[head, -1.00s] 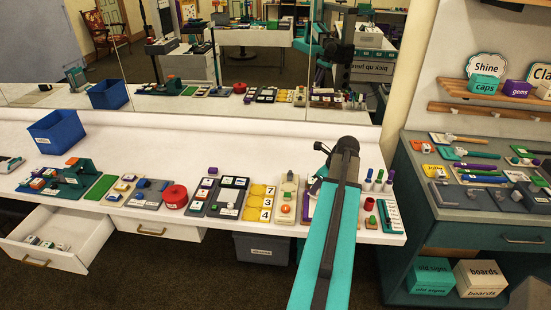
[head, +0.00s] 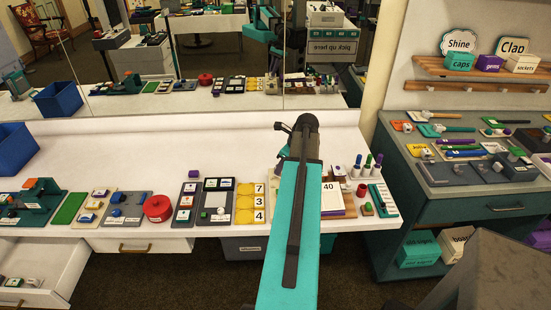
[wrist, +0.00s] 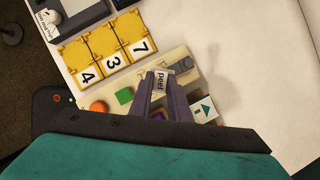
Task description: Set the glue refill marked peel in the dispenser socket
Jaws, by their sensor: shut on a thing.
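A small pale piece marked peel (wrist: 160,80) is between the fingertips of my gripper (wrist: 161,78) in the wrist view. I cannot tell whether the piece touches the board. In the head view my arm hides the gripper, the piece and most of this board. A teal and orange device (head: 38,197) stands at the far left; I cannot tell which item has the dispenser socket.
Yellow number tiles (head: 251,203) lie left of my arm, beside a dark tray (head: 217,202). A white card marked 40 (head: 331,197) and upright markers (head: 368,165) are to its right. A red round tin (head: 158,208) stands farther left. The table's back is clear.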

